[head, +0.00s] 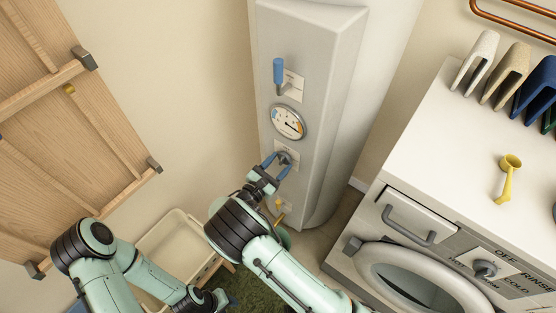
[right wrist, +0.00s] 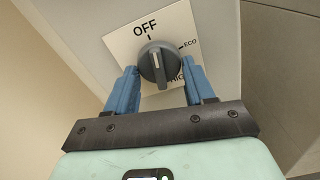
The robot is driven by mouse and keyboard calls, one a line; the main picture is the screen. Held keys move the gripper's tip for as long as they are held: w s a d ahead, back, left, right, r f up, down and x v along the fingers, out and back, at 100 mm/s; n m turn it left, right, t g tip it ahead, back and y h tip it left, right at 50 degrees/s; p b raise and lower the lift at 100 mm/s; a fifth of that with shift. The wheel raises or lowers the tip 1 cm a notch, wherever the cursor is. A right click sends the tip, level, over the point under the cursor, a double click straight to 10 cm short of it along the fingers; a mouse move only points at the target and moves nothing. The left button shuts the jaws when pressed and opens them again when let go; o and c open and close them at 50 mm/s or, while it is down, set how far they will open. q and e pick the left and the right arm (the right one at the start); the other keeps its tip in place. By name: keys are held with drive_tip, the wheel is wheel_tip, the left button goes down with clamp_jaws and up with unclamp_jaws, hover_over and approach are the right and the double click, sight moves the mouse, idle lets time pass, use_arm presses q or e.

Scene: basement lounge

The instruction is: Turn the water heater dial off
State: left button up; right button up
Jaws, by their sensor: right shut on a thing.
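The water heater (head: 308,60) is a tall pale grey unit on the wall. Its dark grey dial (right wrist: 158,62) sits on a white label plate (right wrist: 125,42) marked OFF, ECO and a partly hidden HIGH. The dial's ridge stands nearly upright, its upper end close to the OFF tick. In the head view the dial (head: 284,158) shows between the blue fingers. My right gripper (head: 277,166) is shut on the dial, with one finger on each side, as the right wrist view (right wrist: 160,75) also shows. My left gripper (head: 229,299) is low at the bottom; its fingers are unclear.
Above the dial are a round gauge (head: 288,122) and a blue-handled lever (head: 279,73). A washing machine (head: 425,140) stands at right. A cream bin (head: 170,245) and a wooden panel (head: 65,120) are at left.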

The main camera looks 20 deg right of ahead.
use_arm(q)
drive_tip(key=shift+w+r+p, duration=0.7)
drive_tip(key=shift+w+r, duration=0.35)
drive_tip(key=shift+r, duration=0.1)
use_arm(e)
drive_tip(key=shift+n, duration=1.1)
drive_tip(key=o, duration=1)
drive_tip(key=shift+s, duration=0.1)
use_arm(q)
drive_tip(key=shift+s+f+b, duration=1.15)
drive_tip(key=shift+s+f, duration=0.2)
drive_tip(key=shift+f, duration=0.15)
use_arm(e)
drive_tip(key=v, duration=1.3)
drive_tip(key=shift+a, duration=0.15)
